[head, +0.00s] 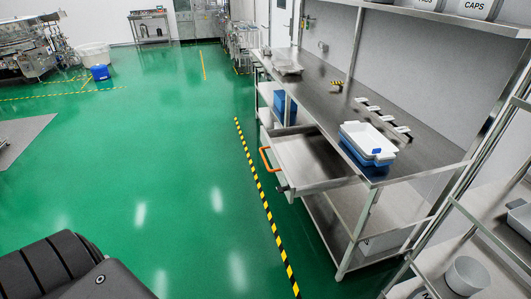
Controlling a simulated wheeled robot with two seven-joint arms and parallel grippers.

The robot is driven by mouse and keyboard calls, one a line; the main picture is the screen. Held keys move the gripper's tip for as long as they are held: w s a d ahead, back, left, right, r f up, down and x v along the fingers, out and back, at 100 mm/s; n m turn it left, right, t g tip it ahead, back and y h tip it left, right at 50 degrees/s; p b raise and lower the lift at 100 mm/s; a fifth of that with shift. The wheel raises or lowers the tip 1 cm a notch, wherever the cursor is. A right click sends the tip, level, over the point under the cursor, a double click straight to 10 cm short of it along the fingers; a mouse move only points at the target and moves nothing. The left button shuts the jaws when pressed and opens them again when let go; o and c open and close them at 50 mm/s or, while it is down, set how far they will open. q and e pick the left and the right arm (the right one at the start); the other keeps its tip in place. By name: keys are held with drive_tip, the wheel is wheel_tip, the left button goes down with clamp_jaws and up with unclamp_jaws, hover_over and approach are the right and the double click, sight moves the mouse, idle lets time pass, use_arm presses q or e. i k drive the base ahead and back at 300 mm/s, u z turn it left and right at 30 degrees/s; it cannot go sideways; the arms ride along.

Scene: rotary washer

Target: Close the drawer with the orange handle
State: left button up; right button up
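The metal drawer (312,165) stands pulled out from the front of the long steel workbench (318,92), below its top. The orange handle (264,160) is on the drawer's front, facing the green floor on the left. The inside of the drawer looks empty. Neither of my grippers is in view. A dark part of my own body shows at the bottom left, well apart from the drawer.
A yellow-black floor stripe (262,196) runs along the bench, close to the handle. White and blue trays (366,140) stand on the bench top above the drawer. A metal rack (478,222) stands at the right. The green floor (160,170) left of the stripe is clear.

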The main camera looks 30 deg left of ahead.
sight(304, 161)
drive_tip(key=u, duration=0.7)
drive_tip(key=i, duration=0.95)
drive_tip(key=u, duration=0.4)
drive_tip(key=k, duration=0.65)
drive_tip(key=u, duration=0.45)
drive_tip(key=i, duration=1.45)
drive_tip(key=z, duration=0.5)
